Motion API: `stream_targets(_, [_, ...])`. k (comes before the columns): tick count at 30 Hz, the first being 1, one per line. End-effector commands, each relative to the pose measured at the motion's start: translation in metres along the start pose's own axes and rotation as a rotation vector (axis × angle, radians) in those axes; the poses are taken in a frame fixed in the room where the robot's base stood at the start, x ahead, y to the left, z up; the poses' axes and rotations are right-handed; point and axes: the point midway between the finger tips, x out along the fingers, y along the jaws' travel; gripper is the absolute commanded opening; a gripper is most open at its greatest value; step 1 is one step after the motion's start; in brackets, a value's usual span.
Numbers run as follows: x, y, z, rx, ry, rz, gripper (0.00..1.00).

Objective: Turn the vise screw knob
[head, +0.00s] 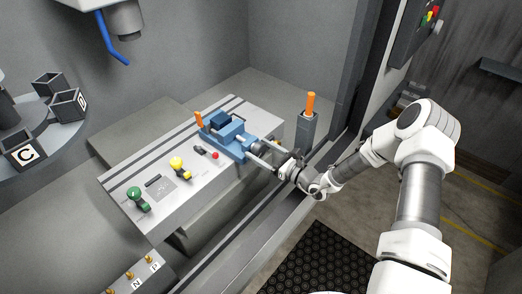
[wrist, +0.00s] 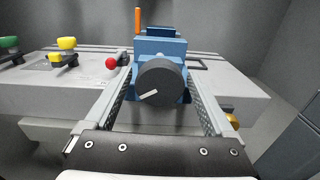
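The blue vise (head: 228,135) stands on the grey table, and it also shows in the wrist view (wrist: 173,48). Its screw knob (wrist: 160,84) is a dark round disc in the middle of the wrist view, with a white mark towards its lower left. My gripper (wrist: 160,76) is open and faces the knob, with one finger to each side. Gaps show between the knob and both fingers. In the head view my gripper (head: 264,152) is at the vise's near right end, and the knob is hard to make out there.
A red-tipped lever (wrist: 111,63), a yellow knob (head: 177,163) and a green knob (head: 135,194) stand on the table (head: 205,188) left of the vise. An orange handle (head: 310,104) stands on a grey post to the right. A carousel with lettered boxes (head: 22,149) is far left.

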Motion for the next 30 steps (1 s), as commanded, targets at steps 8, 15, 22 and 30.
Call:
stream_targets(8, [-0.0002, 0.0001, 0.0001, 0.000, 0.000, 0.000, 0.36])
stream_targets(15, [-0.0003, 0.0001, 0.0000, -0.003, 0.000, 0.000, 0.13])
stream_targets(22, [-0.0003, 0.0001, -0.0013, -0.055, 0.000, 0.000, 0.13])
stream_targets(30, [-0.0002, 0.0007, -0.0029, -0.236, -0.001, 0.001, 0.13])
